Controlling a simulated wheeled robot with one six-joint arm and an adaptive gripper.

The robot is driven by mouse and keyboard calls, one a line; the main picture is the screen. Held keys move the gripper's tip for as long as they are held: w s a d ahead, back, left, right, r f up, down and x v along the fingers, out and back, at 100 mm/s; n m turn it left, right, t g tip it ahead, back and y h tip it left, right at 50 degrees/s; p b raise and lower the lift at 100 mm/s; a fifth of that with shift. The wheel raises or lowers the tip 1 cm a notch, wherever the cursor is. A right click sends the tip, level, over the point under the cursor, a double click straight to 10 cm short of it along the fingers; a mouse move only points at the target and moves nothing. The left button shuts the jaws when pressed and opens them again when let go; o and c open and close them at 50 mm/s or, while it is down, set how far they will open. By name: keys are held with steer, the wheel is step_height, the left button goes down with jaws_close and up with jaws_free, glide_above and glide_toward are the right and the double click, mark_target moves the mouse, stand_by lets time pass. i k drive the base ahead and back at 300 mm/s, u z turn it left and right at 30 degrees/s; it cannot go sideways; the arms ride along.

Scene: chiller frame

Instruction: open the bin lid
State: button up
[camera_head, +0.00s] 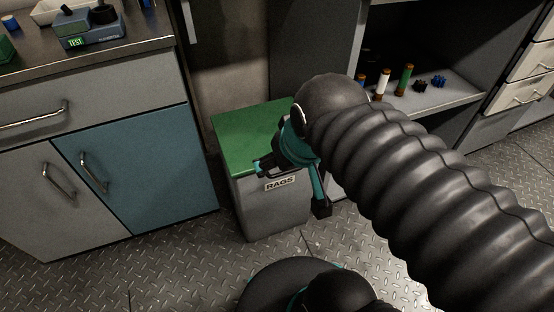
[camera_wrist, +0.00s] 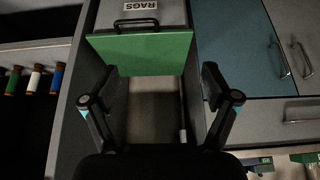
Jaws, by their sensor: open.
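The bin (camera_head: 270,208) is a grey box on the floor with a RAGS label on its front. Its green lid (camera_head: 243,138) lies flat and shut on top. In the wrist view, the picture is turned over: the lid (camera_wrist: 150,55) shows beyond my fingers, with a black bar handle (camera_wrist: 136,23) at its front edge beside the label. My gripper (camera_head: 292,188) is over the front right of the bin in the head view, partly hiding it. In the wrist view, my gripper (camera_wrist: 160,80) is open and empty, its fingers spread apart and not visibly touching the handle.
A cabinet with a blue door (camera_head: 140,172) stands left of the bin. A shelf (camera_head: 440,97) with several small cylinders stands on the right, and drawers (camera_head: 525,90) are farther right. The metal-plate floor in front of the bin is mostly clear.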

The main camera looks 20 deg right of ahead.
mark_target(244, 135)
steer(key=z, duration=0.55)
steer(key=k, duration=1.05)
steer(key=u, duration=1)
steer(key=i, duration=0.5)
